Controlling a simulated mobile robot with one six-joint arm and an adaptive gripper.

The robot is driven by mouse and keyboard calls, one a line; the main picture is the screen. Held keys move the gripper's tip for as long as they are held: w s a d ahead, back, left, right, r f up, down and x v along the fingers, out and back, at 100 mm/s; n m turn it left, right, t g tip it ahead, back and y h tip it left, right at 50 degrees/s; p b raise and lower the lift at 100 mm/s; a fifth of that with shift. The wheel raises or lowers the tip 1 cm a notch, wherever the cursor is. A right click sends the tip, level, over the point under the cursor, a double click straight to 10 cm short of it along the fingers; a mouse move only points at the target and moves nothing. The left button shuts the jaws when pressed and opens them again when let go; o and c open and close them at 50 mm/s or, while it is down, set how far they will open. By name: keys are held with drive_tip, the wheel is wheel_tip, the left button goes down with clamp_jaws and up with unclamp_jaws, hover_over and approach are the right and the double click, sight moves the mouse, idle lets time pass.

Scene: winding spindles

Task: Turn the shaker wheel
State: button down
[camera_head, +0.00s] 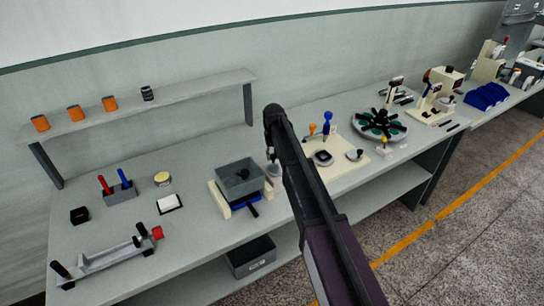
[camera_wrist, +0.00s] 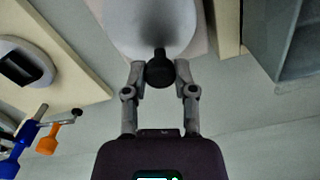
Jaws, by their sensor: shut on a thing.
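The shaker is a grey open box (camera_head: 240,180) on a cream base, left of my arm in the head view. Its pale round wheel (camera_head: 273,170) sits on the right side of the box, partly behind my arm. In the wrist view the wheel (camera_wrist: 125,22) fills the top middle, with a dark round knob (camera_wrist: 160,72) standing out from it. My gripper (camera_wrist: 160,75) is shut on this knob, with one finger at each side. The shaker box also shows at the right of the wrist view (camera_wrist: 290,40).
A cream board (camera_head: 345,168) with a dial and orange and blue tools stands close right of my arm. A round carousel (camera_head: 380,126) is farther right. Left of the shaker lie a white pad (camera_head: 169,203) and a yellow-topped tin (camera_head: 162,179). A shelf (camera_head: 190,95) runs behind.

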drive_tip(key=m, duration=0.3)
drive_tip(key=d+m, duration=0.1)
drive_tip(key=m, duration=0.1)
drive_tip(key=shift+w+d, duration=0.1)
drive_tip(key=shift+w, duration=0.15)
idle(0.3)
drive_tip(key=shift+c, duration=2.1)
unclamp_jaws()
